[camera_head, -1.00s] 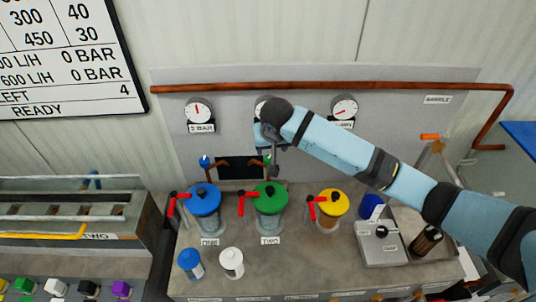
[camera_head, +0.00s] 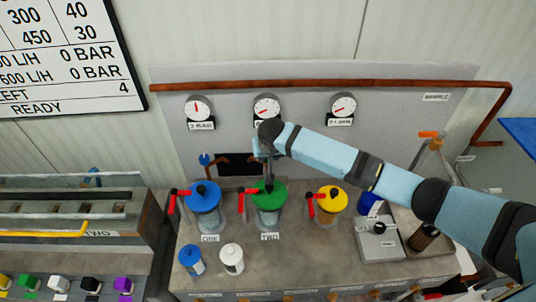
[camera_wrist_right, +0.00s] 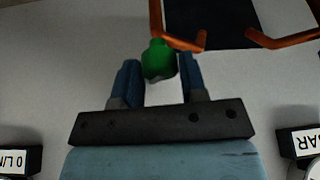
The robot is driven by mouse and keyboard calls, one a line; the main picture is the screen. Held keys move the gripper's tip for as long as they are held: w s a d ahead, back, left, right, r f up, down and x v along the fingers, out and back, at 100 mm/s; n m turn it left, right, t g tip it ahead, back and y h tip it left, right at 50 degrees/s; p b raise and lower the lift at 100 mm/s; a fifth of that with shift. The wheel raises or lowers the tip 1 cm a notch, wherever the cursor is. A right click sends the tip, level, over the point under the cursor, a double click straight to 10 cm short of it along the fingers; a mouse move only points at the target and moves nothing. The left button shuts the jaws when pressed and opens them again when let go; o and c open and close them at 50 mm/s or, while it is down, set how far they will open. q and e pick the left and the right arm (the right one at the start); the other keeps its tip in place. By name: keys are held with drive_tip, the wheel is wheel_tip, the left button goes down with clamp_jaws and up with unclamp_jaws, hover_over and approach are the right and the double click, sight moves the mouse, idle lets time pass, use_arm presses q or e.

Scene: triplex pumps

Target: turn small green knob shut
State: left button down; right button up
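The small green knob (camera_wrist_right: 158,60) shows in the right wrist view, in front of the pale panel. My right gripper (camera_wrist_right: 160,72) is open there, one blue finger on each side of the knob. The knob sits nearer the left finger with a wider gap to the right one; whether it touches the left finger I cannot tell. In the head view my right gripper (camera_head: 266,172) points down in front of the panel, above the large green-lidded pot, and hides the small green knob. My left gripper is not in view.
A small blue knob (camera_head: 204,158) is left of the dark panel opening (camera_head: 237,170). Green (camera_head: 273,197), blue (camera_head: 204,195) and yellow (camera_head: 332,199) lidded pots with red levers stand below. Orange pipe ends (camera_wrist_right: 180,38) are close to the gripper. Gauges (camera_head: 266,107) are above.

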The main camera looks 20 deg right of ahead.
drive_tip(key=c, duration=0.4)
drive_tip(key=shift+c, duration=0.2)
drive_tip(key=n+y, duration=0.1)
drive_tip(key=n, duration=0.2)
drive_tip(key=shift+d, duration=0.1)
drive_tip(key=shift+n+g+y, duration=0.3)
drive_tip(key=shift+n+y, duration=0.6)
drive_tip(key=shift+n, duration=1.2)
drive_tip(key=o, duration=0.9)
